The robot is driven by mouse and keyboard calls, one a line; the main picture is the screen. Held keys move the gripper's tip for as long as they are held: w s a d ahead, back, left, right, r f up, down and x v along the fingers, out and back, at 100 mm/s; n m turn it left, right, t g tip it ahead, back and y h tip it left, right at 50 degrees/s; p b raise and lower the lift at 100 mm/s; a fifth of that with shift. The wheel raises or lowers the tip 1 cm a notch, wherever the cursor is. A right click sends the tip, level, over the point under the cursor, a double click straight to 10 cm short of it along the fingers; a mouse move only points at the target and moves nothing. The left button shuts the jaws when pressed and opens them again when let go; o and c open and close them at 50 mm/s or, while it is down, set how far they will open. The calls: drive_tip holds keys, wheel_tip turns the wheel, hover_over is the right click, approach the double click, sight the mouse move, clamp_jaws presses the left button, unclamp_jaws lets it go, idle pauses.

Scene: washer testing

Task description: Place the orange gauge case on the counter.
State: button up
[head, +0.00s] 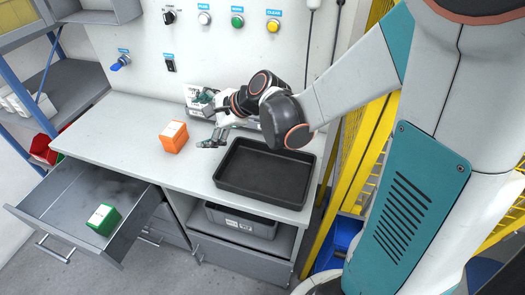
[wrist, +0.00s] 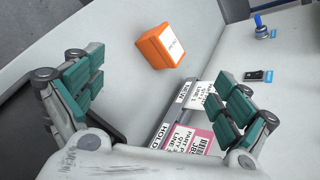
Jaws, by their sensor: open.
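The orange gauge case (head: 174,136) stands on the white counter (head: 115,135), left of the black tray. It has a white label on top. It also shows in the wrist view (wrist: 162,46), beyond my fingertips and clear of them. My gripper (head: 207,120) is open and empty, to the right of the case above the counter. In the wrist view its two green-padded fingers (wrist: 165,97) are spread wide apart.
A black tray (head: 226,185) sits on the counter's right part. An open drawer (head: 70,199) at lower left holds a green case (head: 104,219). A sign holder with labels (wrist: 190,128) stands near my gripper. Yellow fencing (head: 365,150) bounds the right. The counter's left is clear.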

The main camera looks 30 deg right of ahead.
drive_tip(key=s+d+r+n+h, duration=0.2)
drive_tip(key=s+d+n+h, duration=0.1)
drive_tip(key=s+n, duration=0.6)
drive_tip(key=s+d+r+n+h, duration=0.3)
drive_tip(key=s+n, duration=0.6)
drive_tip(key=s, duration=0.4)
drive_tip(key=shift+s+d+r+n+g+h, duration=0.2)
drive_tip(key=shift+d+n+g+h, duration=0.15)
drive_tip(key=shift+d, duration=0.25)
